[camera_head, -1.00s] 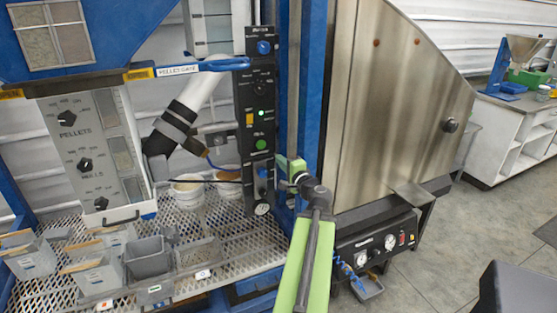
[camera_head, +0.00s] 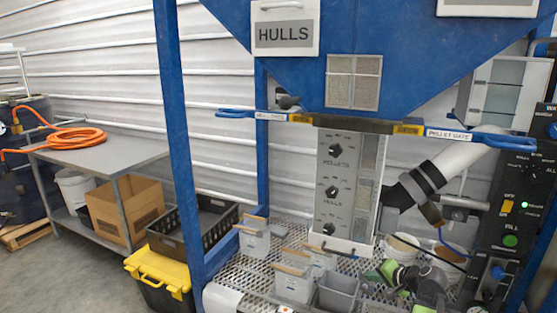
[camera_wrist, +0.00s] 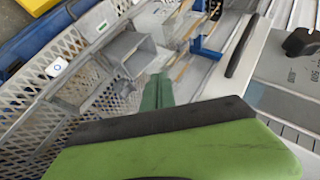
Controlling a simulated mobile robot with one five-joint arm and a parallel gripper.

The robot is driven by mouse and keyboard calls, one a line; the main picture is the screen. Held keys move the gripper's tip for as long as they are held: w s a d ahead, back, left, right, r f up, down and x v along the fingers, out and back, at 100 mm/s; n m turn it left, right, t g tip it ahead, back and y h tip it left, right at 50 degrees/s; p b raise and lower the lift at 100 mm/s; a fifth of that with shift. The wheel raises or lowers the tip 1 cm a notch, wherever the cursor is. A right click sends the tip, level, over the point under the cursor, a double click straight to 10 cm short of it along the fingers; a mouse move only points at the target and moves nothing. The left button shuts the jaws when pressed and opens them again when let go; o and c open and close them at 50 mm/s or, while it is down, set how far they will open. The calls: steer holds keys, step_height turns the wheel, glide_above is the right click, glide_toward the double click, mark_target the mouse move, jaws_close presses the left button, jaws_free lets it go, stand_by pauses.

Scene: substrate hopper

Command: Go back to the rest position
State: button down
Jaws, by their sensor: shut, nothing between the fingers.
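My green and black gripper (camera_head: 385,271) is low in the head view, in front of the pellets and hulls dial panel (camera_head: 345,185) and over the perforated metal shelf (camera_head: 285,245). In the wrist view my gripper (camera_wrist: 157,92) is shut with nothing between its green fingers. A grey bin (camera_wrist: 128,50) shows behind the fingertips there, apart from them as far as I can tell. Part of my arm shows at the bottom right of the head view. The rest position itself is not marked in either view.
A blue hopper frame post (camera_head: 180,150) stands left of the shelf. Several bins, including a grey bin (camera_head: 338,290), sit on the shelf. The black control panel (camera_head: 508,215) is at right. A steel table (camera_head: 100,150) and a yellow-lidded tote (camera_head: 160,270) stand at left.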

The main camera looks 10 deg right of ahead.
steer(key=s+a+f+n+g+h, duration=0.1)
steer(key=s+a+f+n+g, duration=0.2)
steer(key=a, duration=0.7)
steer(key=a+f+n+g+h, duration=0.1)
steer(key=a+f+n+g, duration=0.25)
steer(key=a, duration=0.55)
steer(key=s+a+f+n+g+h, duration=0.1)
steer(key=s+a+f+n+g, duration=0.2)
steer(key=a, duration=0.7)
step_height(320, 180, up, 9)
steer(key=s+d+p, duration=0.1)
steer(key=p, duration=0.8)
steer(key=shift+s+n+g, duration=0.15)
steer(key=shift+n+g, duration=0.2)
steer(key=shift+n, duration=0.1)
